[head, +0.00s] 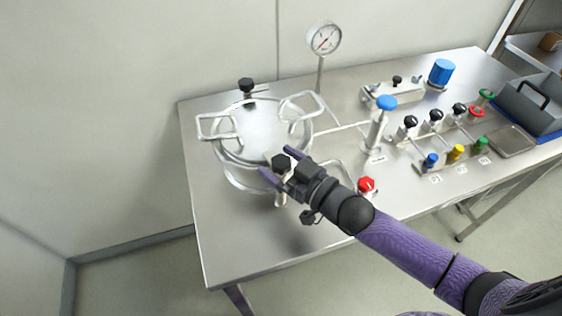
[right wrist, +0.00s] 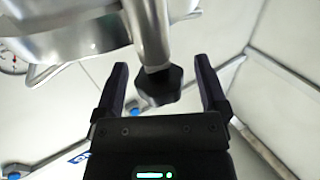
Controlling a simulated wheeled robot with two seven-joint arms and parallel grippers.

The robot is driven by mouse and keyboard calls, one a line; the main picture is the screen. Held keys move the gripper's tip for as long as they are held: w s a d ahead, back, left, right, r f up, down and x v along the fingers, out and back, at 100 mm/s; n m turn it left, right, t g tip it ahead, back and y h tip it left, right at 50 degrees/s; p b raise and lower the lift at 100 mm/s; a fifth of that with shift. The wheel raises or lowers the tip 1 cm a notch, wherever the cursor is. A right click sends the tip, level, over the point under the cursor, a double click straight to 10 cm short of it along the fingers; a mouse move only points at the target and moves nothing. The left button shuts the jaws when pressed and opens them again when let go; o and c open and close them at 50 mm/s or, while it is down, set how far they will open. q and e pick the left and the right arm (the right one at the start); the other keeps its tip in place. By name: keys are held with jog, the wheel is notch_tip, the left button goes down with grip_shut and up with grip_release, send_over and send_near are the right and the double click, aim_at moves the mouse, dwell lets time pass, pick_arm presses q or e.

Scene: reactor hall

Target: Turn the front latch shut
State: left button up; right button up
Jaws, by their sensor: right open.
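A round steel vessel (head: 250,130) with a lid and wire handles stands on the left of the steel table. Its front latch (head: 281,164) has a black knob on a metal post at the near side of the lid. My right gripper (head: 279,161) is open, with its purple fingers on either side of the knob. In the right wrist view the black knob (right wrist: 158,86) lies between the two dark fingers, with visible gaps on both sides. A back latch (head: 246,86) with a black knob shows at the far side of the lid. My left gripper is not in view.
A pressure gauge (head: 324,39) stands behind the vessel. A blue-topped valve (head: 386,103) and a red knob (head: 367,185) stand right of it. A valve manifold (head: 450,150) and a grey toolbox (head: 527,104) are further right. The table's front left is bare.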

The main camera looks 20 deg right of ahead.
jog(key=c, duration=0.7)
grip_shut()
jog(key=shift+r+p, duration=0.15)
jog(key=shift+p, duration=0.2)
jog(key=shift+r+m+t+h+p, duration=0.15)
jog(key=shift+m+t+h+p, duration=0.45)
jog(key=shift+m+h+p, duration=0.55)
jog(key=shift+f+m+t+h, duration=0.25)
jog(key=shift+m+t+h, duration=0.15)
jog(key=shift+h, duration=0.55)
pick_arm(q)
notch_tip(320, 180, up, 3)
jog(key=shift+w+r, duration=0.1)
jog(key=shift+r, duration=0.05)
pick_arm(e)
jog(key=o, duration=0.7)
grip_release()
jog(key=shift+c, duration=0.2)
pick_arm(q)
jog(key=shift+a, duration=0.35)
pick_arm(e)
jog(key=shift+o, duration=0.2)
